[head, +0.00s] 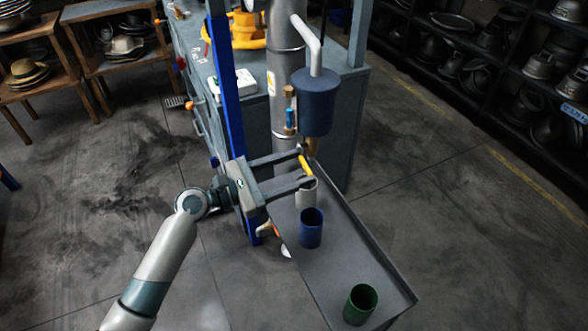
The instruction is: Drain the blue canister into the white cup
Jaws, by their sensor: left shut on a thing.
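The blue canister (317,103) hangs upright below a bent white pipe, against a metal column. A brass-coloured outlet (312,146) shows under it. My left gripper (306,167) reaches in from the left just below the canister. Its two fingers are shut on a yellow handle (305,165), which spans the gap between the fingertips. The white cup (306,197) stands on the grey shelf (352,250) below the outlet. The near finger hides part of its top. I cannot see any liquid. My right gripper is not in view.
A blue cup (311,228) and a green cup (360,304) stand nearer on the same narrow shelf. A blue post (226,90) rises left of the column, close to my left wrist. The floor around is clear.

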